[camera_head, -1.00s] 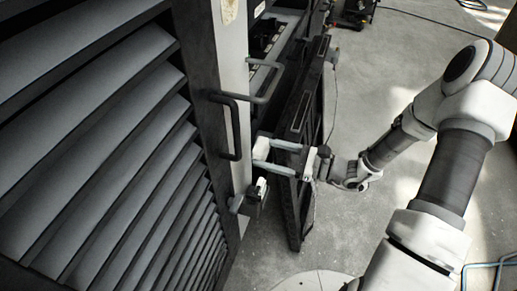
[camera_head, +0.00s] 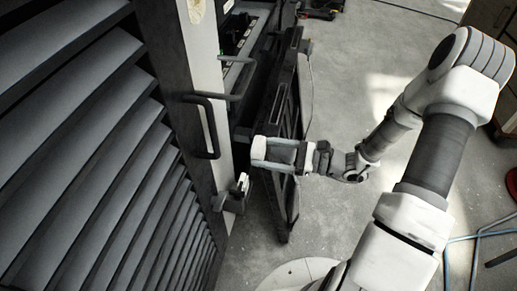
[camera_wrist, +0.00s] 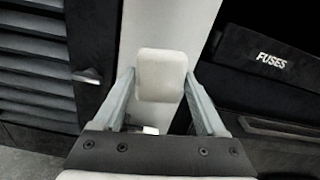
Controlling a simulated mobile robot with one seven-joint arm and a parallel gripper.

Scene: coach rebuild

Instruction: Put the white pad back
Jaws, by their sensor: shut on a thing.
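The white pad (camera_head: 259,147) is a small rounded block between the fingertips of my gripper (camera_head: 267,156). The wrist view shows the pad (camera_wrist: 161,72) large, with one finger against each side of my gripper (camera_wrist: 160,88). My gripper is shut on it and holds it in the air, just right of the pale upright post (camera_head: 207,60). In the wrist view the post (camera_wrist: 185,25) lies behind the pad. A small bracket (camera_head: 236,194) with a white part sits low on the post, below and left of the pad. The pad's far face is hidden.
A dark louvred panel (camera_head: 90,130) with a black handle (camera_head: 206,128) fills the left. A dark open door (camera_head: 280,130) stands right behind my gripper. A dark part marked FUSES (camera_wrist: 265,60) is at the wrist view's right. The concrete floor (camera_head: 335,80) is clear mid-picture.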

